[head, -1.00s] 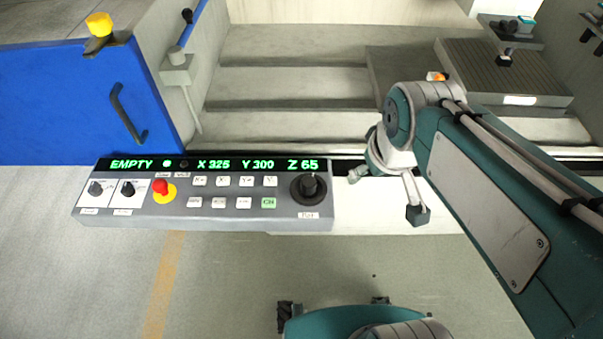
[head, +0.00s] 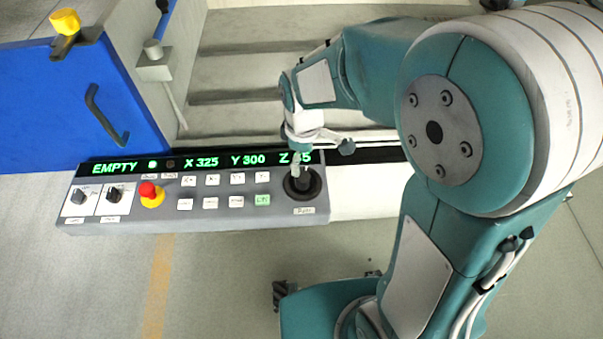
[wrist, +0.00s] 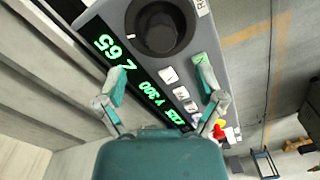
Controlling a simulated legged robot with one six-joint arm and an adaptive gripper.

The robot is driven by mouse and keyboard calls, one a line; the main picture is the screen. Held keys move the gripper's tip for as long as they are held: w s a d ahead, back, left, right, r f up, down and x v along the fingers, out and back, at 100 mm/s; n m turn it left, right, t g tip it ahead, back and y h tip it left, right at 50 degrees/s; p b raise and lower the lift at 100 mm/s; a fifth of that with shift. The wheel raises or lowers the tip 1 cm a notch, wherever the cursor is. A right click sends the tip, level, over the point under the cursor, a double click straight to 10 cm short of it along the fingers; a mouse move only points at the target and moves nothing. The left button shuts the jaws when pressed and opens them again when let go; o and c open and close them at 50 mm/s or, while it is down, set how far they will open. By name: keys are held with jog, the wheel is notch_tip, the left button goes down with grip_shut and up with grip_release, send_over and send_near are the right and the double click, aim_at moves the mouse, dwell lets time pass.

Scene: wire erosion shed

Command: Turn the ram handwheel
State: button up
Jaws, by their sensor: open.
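The ram handwheel is a round black knob (head: 302,184) at the right end of the grey control panel (head: 120,219) in the head view. In the wrist view the handwheel (wrist: 160,28) is near the top, beyond my fingertips. My gripper (wrist: 162,84) is open and empty, its two fingers spread over the panel with the handwheel ahead of them. In the head view my gripper (head: 322,160) is above the handwheel and covers part of it and of the Z reading. I cannot tell the exact gap between them.
The panel display (head: 200,163) reads EMPTY, X 325, Y 300. A red stop button on a yellow base (head: 151,194), two selector knobs and several small keys share the panel. A blue door (head: 60,105) stands at the left, and the stepped machine bed (head: 235,75) lies behind.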

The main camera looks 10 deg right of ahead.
aim_at(301, 175)
notch_tip(301, 175, down, 7)
jog(key=shift+a+f, duration=0.1)
dwell(0.3)
jog(key=c, duration=1.1)
